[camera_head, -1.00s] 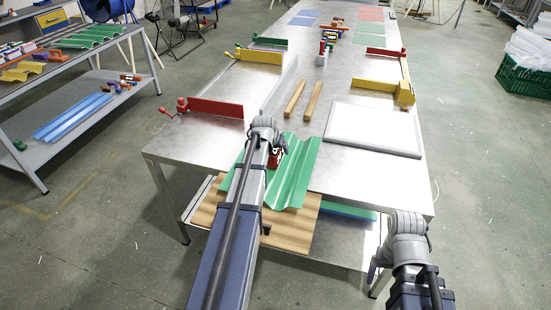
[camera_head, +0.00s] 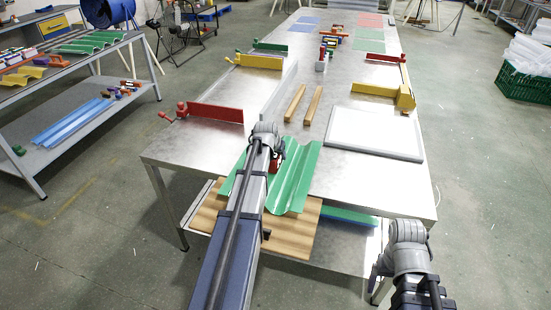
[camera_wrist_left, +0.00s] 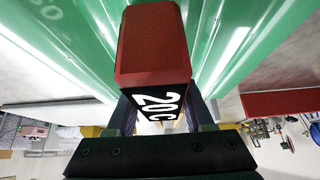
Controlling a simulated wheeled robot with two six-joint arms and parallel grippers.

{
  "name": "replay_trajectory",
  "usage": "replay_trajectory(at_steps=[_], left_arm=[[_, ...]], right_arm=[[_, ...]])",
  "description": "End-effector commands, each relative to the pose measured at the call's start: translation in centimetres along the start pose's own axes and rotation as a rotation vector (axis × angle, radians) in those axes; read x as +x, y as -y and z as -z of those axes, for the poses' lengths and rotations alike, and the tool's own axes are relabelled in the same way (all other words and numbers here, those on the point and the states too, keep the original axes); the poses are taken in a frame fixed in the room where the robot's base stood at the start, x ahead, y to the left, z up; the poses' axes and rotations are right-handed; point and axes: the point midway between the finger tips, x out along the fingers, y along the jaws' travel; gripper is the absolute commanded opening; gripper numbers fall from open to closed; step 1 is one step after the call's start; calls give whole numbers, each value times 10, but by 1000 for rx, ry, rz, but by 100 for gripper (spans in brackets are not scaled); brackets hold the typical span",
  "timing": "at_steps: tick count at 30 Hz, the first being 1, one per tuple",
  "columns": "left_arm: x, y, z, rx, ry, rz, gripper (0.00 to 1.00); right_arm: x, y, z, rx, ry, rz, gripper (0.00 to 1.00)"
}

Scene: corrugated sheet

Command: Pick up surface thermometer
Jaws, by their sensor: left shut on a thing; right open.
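The surface thermometer (camera_wrist_left: 152,45) is a dark red block with a black display reading "20C" in the left wrist view. My left gripper (camera_wrist_left: 157,108) is shut on it, one finger on each side. In the head view a bit of the red thermometer (camera_head: 275,162) shows beside my left wrist, over the green corrugated sheet (camera_head: 294,180) at the table's near edge. I cannot tell whether it touches the sheet. My right gripper (camera_head: 377,272) is open at the lower right, off the table's near edge, and mostly hidden by its wrist.
The metal table (camera_head: 335,187) carries a white framed panel (camera_head: 374,134), two wooden strips (camera_head: 312,105), a red clamp bar (camera_head: 215,112) and yellow bars (camera_head: 373,89). A wooden board (camera_head: 285,236) lies on the lower shelf. A side bench (camera_head: 100,124) stands at left.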

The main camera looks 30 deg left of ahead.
Motion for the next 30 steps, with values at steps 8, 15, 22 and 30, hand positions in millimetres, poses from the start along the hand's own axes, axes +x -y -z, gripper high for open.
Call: replay_trajectory(at_steps=[8,15,22,30], left_arm=[[0,0,0,0,0,0,0],[0,0,0,0,0,0,0],[0,0,0,0,0,0,0],[-5,0,3,0,0,0,0]], right_arm=[[0,0,0,0,0,0,87],[0,0,0,0,0,0,87],[0,0,0,0,0,0,87],[-6,-1,0,0,0,0,87]])
